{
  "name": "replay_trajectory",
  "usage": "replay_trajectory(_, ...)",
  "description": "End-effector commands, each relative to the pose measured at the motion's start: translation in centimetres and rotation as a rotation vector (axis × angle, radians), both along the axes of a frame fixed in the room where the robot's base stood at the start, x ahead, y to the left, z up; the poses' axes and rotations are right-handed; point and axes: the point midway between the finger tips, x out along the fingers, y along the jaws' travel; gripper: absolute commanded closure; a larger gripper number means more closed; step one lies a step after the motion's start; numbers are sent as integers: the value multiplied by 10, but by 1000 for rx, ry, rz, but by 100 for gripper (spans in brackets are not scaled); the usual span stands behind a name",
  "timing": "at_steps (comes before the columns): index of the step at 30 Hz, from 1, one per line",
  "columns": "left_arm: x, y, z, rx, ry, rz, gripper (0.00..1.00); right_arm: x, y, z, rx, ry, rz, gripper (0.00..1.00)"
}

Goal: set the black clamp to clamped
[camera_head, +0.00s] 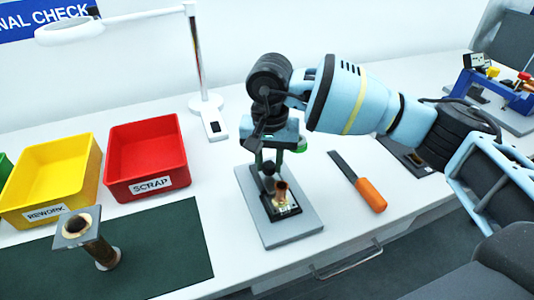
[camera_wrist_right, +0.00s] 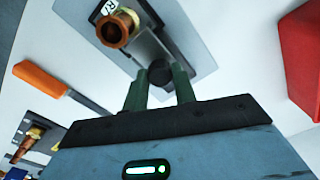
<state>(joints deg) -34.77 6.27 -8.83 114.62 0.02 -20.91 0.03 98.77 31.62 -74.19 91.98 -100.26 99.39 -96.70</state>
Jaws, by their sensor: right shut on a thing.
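The black clamp (camera_head: 268,186) stands on a grey plate (camera_head: 297,225) on the white bench, beside a copper-coloured fitting (camera_head: 281,190). My right gripper (camera_head: 268,160) is above the clamp, pointing down, with its green fingers around the clamp's dark top. In the right wrist view, the fingers (camera_wrist_right: 160,82) are shut on the round black end of the clamp (camera_wrist_right: 160,72), and the copper fitting (camera_wrist_right: 114,30) shows beyond it. The gripper hides part of the clamp, and I cannot tell its setting. My left gripper is not in view.
A red scrap bin (camera_head: 146,157) and a yellow rework bin (camera_head: 50,180) stand to the left. A flanged copper part (camera_head: 100,250) stands on a dark green mat (camera_head: 165,250). An orange-handled tool (camera_head: 370,195) lies right of the plate. A white lamp (camera_head: 205,103) stands behind.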

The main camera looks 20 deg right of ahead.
Motion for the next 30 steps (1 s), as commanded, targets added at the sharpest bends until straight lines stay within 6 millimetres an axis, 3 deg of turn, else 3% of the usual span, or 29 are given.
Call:
replay_trajectory(8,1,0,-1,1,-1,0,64,-5,0,-2,-3,13,5,100)
replay_trajectory(9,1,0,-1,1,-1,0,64,-5,0,-2,-3,15,6,69)
replay_trajectory(13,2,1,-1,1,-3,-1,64,-4,0,-2,-2,12,5,52)
replay_trajectory(23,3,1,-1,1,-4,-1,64,-3,0,2,-1,7,4,51)
replay_trajectory(30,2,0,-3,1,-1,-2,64,-3,1,32,-1,5,5,51)
